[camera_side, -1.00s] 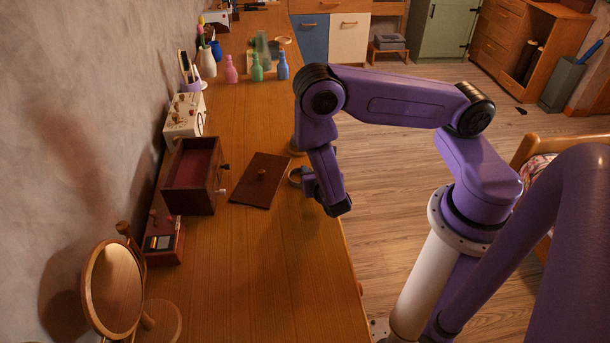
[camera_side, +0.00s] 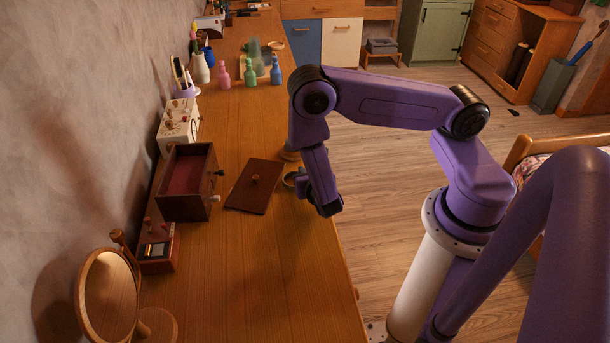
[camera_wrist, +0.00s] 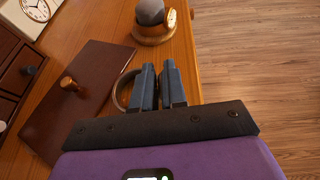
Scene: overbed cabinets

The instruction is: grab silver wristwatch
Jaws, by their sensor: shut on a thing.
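The silver wristwatch (camera_wrist: 121,92) shows in the wrist view as a dark greyish curved band beside and behind the left finger. Its face and the rest of the loop are hidden by the fingers. My gripper (camera_wrist: 158,66) has its two blue-grey fingers close together with the band at them, and is shut on it. In the side view the watch (camera_side: 289,180) is a small ring near the desk's right edge, at my gripper (camera_side: 304,186), partly hidden by it. It appears to be at desk height.
A dark brown panel with a knob (camera_wrist: 75,105) lies just left of the watch. A round wooden stand with a grey ball and gold-rimmed dial (camera_wrist: 152,30) is just beyond. An open red-lined drawer box (camera_side: 188,182) is farther left.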

